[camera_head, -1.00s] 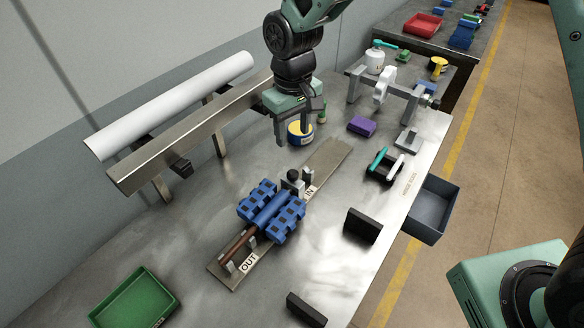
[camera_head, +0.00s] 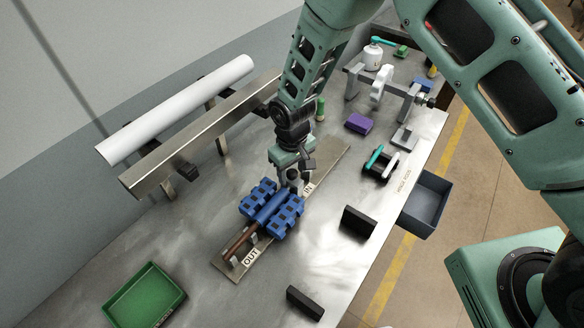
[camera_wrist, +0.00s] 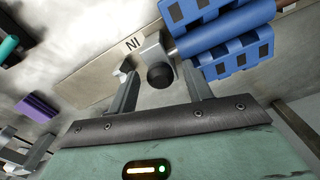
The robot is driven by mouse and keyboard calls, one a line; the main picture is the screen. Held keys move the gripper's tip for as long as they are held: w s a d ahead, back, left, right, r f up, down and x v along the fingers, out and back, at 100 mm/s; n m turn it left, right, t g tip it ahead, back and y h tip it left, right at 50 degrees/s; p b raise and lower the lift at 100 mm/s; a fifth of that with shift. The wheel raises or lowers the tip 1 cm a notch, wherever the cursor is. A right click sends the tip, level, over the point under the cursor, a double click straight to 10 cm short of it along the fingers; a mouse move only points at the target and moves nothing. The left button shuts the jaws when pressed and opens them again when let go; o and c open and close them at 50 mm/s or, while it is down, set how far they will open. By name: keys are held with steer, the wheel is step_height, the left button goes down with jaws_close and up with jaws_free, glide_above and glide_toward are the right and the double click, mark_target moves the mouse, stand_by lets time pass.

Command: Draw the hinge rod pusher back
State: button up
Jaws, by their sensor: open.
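The hinge rod pusher shows in the wrist view as a grey block (camera_wrist: 153,47) with a round black knob (camera_wrist: 160,75), at the IN end of a flat metal rail (camera_wrist: 100,72). In the head view my gripper (camera_head: 293,170) is down at that end and partly hides the pusher. In the wrist view my gripper (camera_wrist: 158,72) is open, one finger on either side of the knob, with visible gaps. Blue hinge blocks (camera_head: 270,208) sit on the rail beside the pusher. A brown rod (camera_head: 237,243) sticks out of them toward the OUT label (camera_head: 250,257).
A green tray (camera_head: 145,297) lies at the lower left. Black blocks (camera_head: 358,222) stand near the table's right edge. A long metal beam (camera_head: 200,130) on posts runs behind on the left. A purple block (camera_head: 359,123) lies farther back.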

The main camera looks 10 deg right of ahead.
jaws_close()
steer(key=w+d+b, duration=0.8)
steer(key=w+d, duration=1)
steer(key=shift+w+d+r, duration=0.15)
steer(key=shift+w+d, duration=0.05)
steer(key=shift+w, duration=0.1)
jaws_free()
steer(key=shift+w+d, duration=0.1)
step_height(320, 180, up, 17)
steer(key=b, duration=0.4)
steer(key=shift+r, duration=0.15)
